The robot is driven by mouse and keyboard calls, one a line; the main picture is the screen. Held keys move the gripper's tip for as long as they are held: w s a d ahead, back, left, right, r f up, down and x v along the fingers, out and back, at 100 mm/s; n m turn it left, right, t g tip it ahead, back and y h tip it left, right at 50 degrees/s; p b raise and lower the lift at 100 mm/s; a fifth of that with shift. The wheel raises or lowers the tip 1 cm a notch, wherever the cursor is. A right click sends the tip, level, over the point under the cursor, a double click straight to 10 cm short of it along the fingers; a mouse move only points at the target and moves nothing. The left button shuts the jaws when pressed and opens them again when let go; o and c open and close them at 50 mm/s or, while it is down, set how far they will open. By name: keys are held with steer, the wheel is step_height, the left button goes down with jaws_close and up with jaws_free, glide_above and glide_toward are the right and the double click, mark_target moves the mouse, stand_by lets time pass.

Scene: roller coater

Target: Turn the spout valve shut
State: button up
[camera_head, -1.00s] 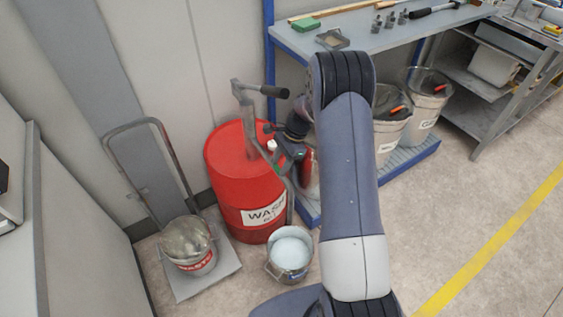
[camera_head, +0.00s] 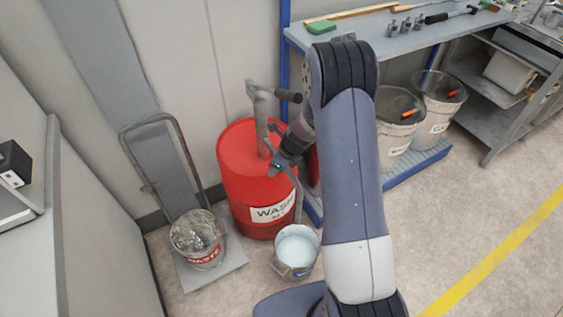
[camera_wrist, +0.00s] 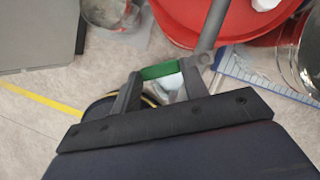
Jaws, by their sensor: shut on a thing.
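The red drum (camera_head: 235,150) labelled WASH has a grey hand pump (camera_head: 262,120) on top. A grey spout (camera_head: 298,205) runs down its front side to a pail of pale liquid (camera_head: 296,252) on the floor. My gripper (camera_head: 277,167) is at the top of the spout. In the wrist view my gripper (camera_wrist: 162,82) is shut on the green valve handle (camera_wrist: 160,70), which lies crosswise between the fingers beside the spout pipe (camera_wrist: 214,25). In the head view the valve is mostly hidden by my gripper.
A waste bucket (camera_head: 197,240) sits on a flat trolley (camera_head: 215,275) at the left. Open floor lies at the right.

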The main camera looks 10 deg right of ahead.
steer(key=m+p, duration=0.2)
steer(key=p, duration=0.1)
steer(key=w+a+m+t+h+p, duration=0.1)
steer(key=m+p, duration=0.1)
steer(key=p, duration=0.1)
steer(key=w+a+m+h+p, duration=0.1)
steer(key=m+p, duration=0.1)
steer(key=p, duration=0.1)
steer(key=shift+r+m+p, duration=0.1)
steer(key=shift+m+p, duration=0.2)
steer(key=shift+w+t, duration=0.1)
steer(key=shift+t, duration=0.2)
steer(key=o, duration=1.4)
steer(key=shift+a, duration=0.1)
steer(key=p+v, duration=0.1)
steer(key=v, duration=0.6)
steer(key=shift+r+p, duration=0.2)
steer(key=shift+p, duration=0.15)
